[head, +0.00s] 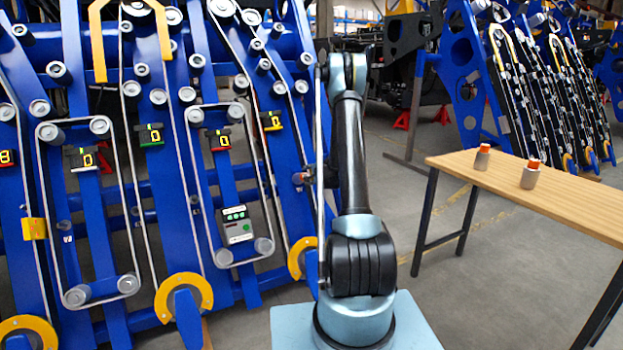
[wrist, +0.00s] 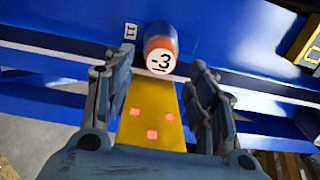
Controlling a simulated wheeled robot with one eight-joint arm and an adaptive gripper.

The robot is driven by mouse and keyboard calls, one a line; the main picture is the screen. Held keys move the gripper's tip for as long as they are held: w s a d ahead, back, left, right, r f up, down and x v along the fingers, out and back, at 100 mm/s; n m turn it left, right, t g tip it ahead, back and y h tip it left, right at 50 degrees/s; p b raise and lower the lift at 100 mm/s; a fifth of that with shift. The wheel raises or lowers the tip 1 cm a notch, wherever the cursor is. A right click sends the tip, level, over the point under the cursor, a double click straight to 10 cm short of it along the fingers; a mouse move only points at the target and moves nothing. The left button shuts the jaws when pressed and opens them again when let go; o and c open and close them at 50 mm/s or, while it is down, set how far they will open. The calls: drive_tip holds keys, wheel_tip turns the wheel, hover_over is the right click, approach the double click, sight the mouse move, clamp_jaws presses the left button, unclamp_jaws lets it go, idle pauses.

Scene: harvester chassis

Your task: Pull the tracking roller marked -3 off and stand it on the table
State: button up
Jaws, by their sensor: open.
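The roller marked -3 (wrist: 160,54) shows in the wrist view, with a white face, black digits and an orange-red rim. It sticks out from a blue beam, beside a small label reading 11. My gripper (wrist: 163,85) is open, its two fingers spread left and right below the roller, with nothing between the tips. The roller is ahead of the fingertips and not touched. In the head view a small reddish roller end (head: 298,178) shows at the blue frame, left of my arm; my gripper is mostly hidden there. The wooden table (head: 570,195) stands at the right.
Two grey rollers with orange tops, one farther back (head: 482,157) and one nearer (head: 530,175), stand on the table; its near right part is bare. A yellow strip with red squares (wrist: 150,120) lies below the roller. Blue beams, belts and counters fill the left.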

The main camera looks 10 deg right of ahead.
sight(301, 178)
drive_tip(key=shift+x, duration=3.6)
drive_tip(key=shift+s+r, duration=0.1)
drive_tip(key=c, duration=1)
